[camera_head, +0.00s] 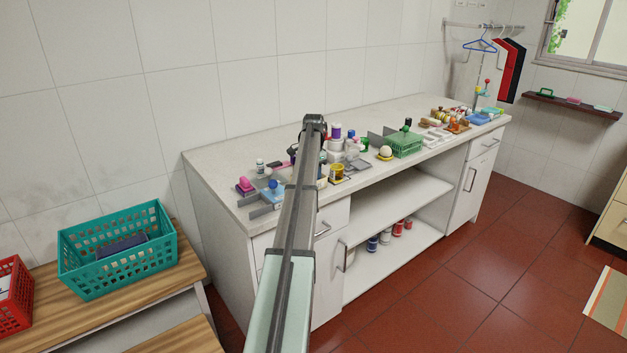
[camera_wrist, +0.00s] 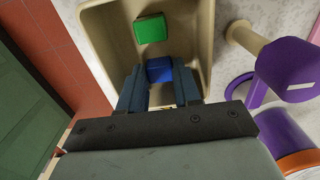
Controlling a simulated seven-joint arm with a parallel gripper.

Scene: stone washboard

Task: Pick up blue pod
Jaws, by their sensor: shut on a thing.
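In the head view, my arm hides the gripper, and I cannot make out the blue pod there.
Purple items (camera_wrist: 287,70) stand close to the right of the container. A teal basket (camera_head: 120,250) stands on a wooden surface at the left. Red floor (camera_wrist: 62,45) shows beyond the counter edge.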

